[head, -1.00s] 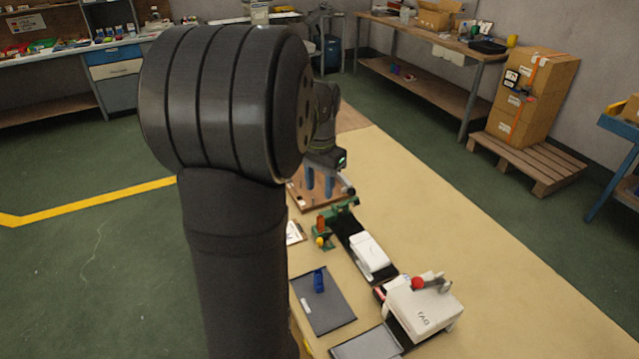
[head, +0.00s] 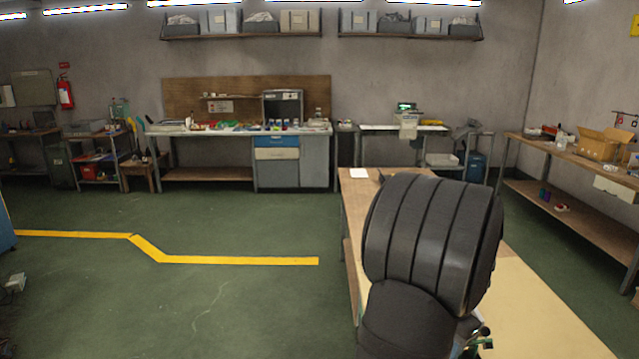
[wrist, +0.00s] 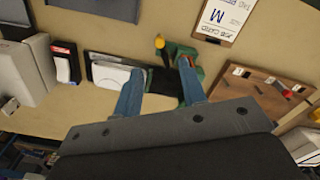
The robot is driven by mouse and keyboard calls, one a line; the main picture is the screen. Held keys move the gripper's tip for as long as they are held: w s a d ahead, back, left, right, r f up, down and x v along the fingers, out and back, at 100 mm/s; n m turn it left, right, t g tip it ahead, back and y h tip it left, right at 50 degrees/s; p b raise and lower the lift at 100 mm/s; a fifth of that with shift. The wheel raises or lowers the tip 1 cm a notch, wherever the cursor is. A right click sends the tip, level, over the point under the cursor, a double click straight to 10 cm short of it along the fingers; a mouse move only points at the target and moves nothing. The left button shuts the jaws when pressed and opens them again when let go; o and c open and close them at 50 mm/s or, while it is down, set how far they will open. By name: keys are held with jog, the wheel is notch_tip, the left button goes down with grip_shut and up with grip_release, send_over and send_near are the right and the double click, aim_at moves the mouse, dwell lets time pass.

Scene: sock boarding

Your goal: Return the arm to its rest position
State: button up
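My gripper (wrist: 160,67) shows in the wrist view with its two blue fingers spread apart. In the head view my own dark arm link fills the lower right, and the gripper is hidden or out of frame. The tan worktable (head: 545,310) runs behind and to the right of the arm. Whether the gripper touches anything below cannot be told.
In the wrist view, a white packet (wrist: 112,72), a white box (wrist: 42,60) and a dark tray (wrist: 112,12) lie left. A clipboard (wrist: 222,20) and a wooden board (wrist: 258,98) with pegs lie right.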

notch_tip(320, 180, down, 9)
jog(key=shift+r, duration=0.15)
jog(key=shift+r, duration=0.15)
notch_tip(320, 180, up, 18)
notch_tip(320, 180, down, 18)
jog(key=shift+s, duration=0.1)
jog(key=shift+s+d+n, duration=0.2)
jog(key=shift+s+n, duration=0.05)
jog(key=shift+n, duration=0.75)
jog(key=shift+s+d+n, duration=0.2)
jog(key=shift+n, duration=0.8)
